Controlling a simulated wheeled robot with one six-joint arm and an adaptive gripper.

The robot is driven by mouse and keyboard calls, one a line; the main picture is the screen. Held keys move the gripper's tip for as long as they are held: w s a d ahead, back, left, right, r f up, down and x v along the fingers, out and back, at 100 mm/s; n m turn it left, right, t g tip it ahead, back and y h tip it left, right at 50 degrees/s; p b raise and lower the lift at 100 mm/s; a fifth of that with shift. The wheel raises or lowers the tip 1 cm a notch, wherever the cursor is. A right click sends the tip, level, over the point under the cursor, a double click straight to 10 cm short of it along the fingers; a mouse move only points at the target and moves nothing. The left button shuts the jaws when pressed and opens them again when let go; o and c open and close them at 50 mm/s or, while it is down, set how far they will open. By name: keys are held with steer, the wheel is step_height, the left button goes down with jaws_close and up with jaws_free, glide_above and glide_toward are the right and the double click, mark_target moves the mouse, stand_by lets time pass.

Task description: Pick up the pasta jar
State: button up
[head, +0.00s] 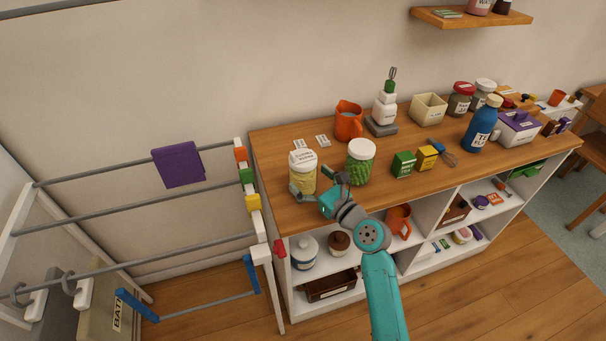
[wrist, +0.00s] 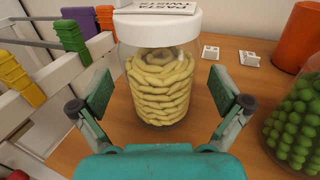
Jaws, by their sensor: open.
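The pasta jar (head: 303,178) stands upright on the left end of the wooden shelf top. It is clear glass with pale pasta twists and a white lid. In the wrist view the jar (wrist: 160,85) is centred, with a "PASTA TWISTS" label on its lid. My gripper (head: 318,188) is at the jar's near side. In the wrist view my gripper (wrist: 163,98) is open, with one finger left and one right of the jar. A gap shows between each finger and the glass, so it holds nothing.
A jar of green balls (head: 360,165) stands close on the right, also in the wrist view (wrist: 298,125). An orange jug (head: 348,122) and small white tags (head: 322,141) are behind. A drying rack (head: 130,212) with coloured pegs borders the shelf's left end.

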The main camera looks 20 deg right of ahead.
steer(key=shift+x, duration=1.3)
steer(key=shift+r, duration=0.1)
steer(key=c, duration=1.5)
steer(key=shift+o, duration=0.2)
step_height(320, 180, up, 10)
